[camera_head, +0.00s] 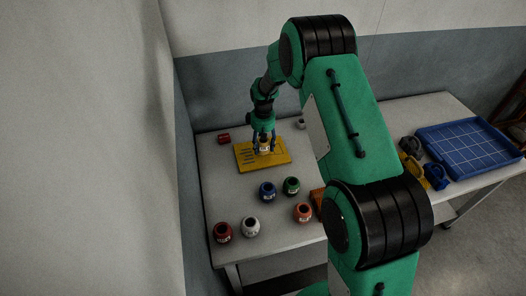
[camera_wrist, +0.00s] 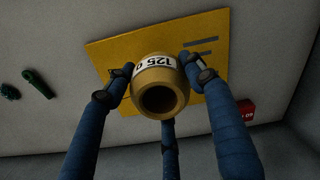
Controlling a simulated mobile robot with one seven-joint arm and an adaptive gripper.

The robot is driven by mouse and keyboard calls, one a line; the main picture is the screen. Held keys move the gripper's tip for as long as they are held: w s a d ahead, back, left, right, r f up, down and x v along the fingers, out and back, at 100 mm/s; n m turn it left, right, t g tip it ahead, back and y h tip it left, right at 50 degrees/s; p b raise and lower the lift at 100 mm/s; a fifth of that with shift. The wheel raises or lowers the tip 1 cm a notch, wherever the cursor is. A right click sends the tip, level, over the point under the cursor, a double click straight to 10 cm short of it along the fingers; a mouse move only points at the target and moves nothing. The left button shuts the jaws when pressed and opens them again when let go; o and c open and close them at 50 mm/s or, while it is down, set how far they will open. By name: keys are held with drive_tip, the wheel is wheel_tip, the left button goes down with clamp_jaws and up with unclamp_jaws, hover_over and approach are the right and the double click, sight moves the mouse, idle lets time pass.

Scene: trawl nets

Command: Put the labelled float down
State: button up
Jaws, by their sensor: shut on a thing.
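The labelled float (camera_wrist: 160,88) is a tan-yellow ring-like piece with a dark hole and a white label with black print, partly legible as "125". It also shows small in the head view (camera_head: 265,149). My gripper (camera_wrist: 160,80) has blue fingers with dark tips and is shut around the float. The float is over a yellow board (camera_head: 276,159) with dark marks, which also fills the background in the wrist view (camera_wrist: 110,55). I cannot tell whether the float touches the board.
Several other floats stand on the grey table (camera_head: 225,185): blue (camera_head: 268,191), green (camera_head: 291,186), white (camera_head: 250,227), dark red (camera_head: 222,232) and orange-red (camera_head: 303,212). A red piece (camera_head: 224,138) lies behind left. A blue tray (camera_head: 468,146) is at right.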

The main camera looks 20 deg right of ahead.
drive_tip(key=shift+f+b, duration=0.3)
drive_tip(key=shift+f, duration=1.55)
drive_tip(key=shift+f, duration=0.15)
drive_tip(key=o, duration=1.2)
drive_tip(key=shift+c, duration=0.2)
wheel_tip(320, 180, up, 12)
drive_tip(key=p, duration=0.2)
drive_tip(key=shift+r, duration=0.2)
